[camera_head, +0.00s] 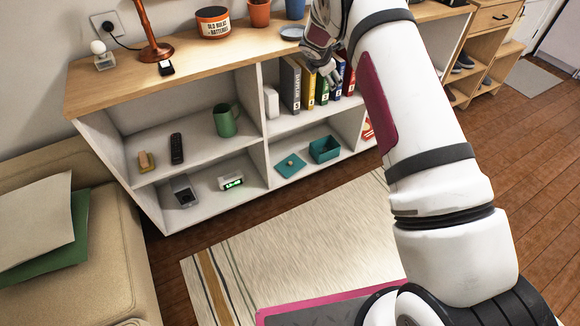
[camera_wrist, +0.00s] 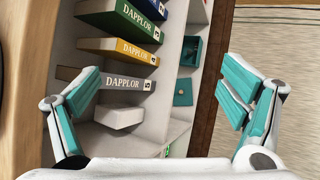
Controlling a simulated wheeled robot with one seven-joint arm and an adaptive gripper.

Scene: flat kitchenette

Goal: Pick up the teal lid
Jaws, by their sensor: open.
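The teal lid (camera_head: 291,165) is a flat square with a small knob. It lies on the lower right shelf, to the left of an open teal box (camera_head: 325,149). The lid also shows in the wrist view (camera_wrist: 183,91), below the box (camera_wrist: 189,50). My gripper (camera_head: 329,77) is open and empty, up in front of the books, above and apart from the lid. In the wrist view its two fingers (camera_wrist: 162,88) stand wide apart at left and right, with the lid seen farther off between them.
Upright books (camera_head: 291,84) and a white block (camera_head: 271,102) stand on the upper right shelf, close to my gripper. A vertical divider (camera_head: 255,150) separates the lid's compartment from one with a digital clock (camera_head: 231,181). Floor and rug (camera_head: 310,225) in front are clear.

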